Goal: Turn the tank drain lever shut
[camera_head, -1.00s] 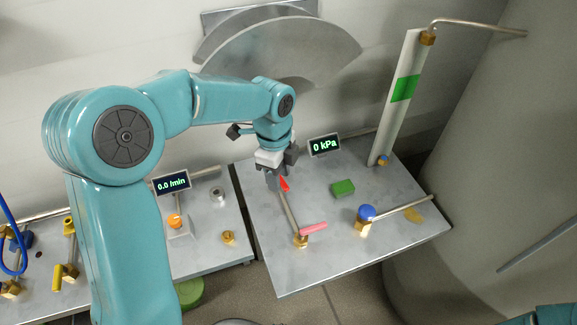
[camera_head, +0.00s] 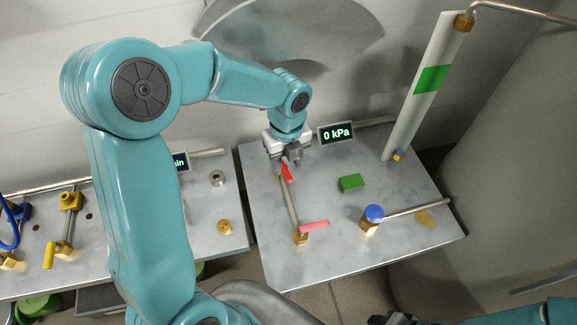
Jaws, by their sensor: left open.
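A pink lever handle (camera_head: 314,226) sits on a brass valve (camera_head: 300,238) at the front of the right metal bench. It lies crosswise to a thin pipe (camera_head: 289,203) running back from the valve. No label shows which lever is the tank drain. My left gripper (camera_head: 288,161) is open, pointing down over the back left of this bench, well behind the pink lever. A red arrow marker (camera_head: 287,173) lies just in front of its fingertips. Of my right arm, only a teal part and a dark piece (camera_head: 390,319) show at the bottom edge.
A blue-capped brass valve (camera_head: 372,218) with a pipe and a green block (camera_head: 351,183) stand on the right bench. A 0 kPa display (camera_head: 336,133) and a tall sight tube (camera_head: 420,85) stand behind. A yellow-handled valve (camera_head: 50,255) is far left.

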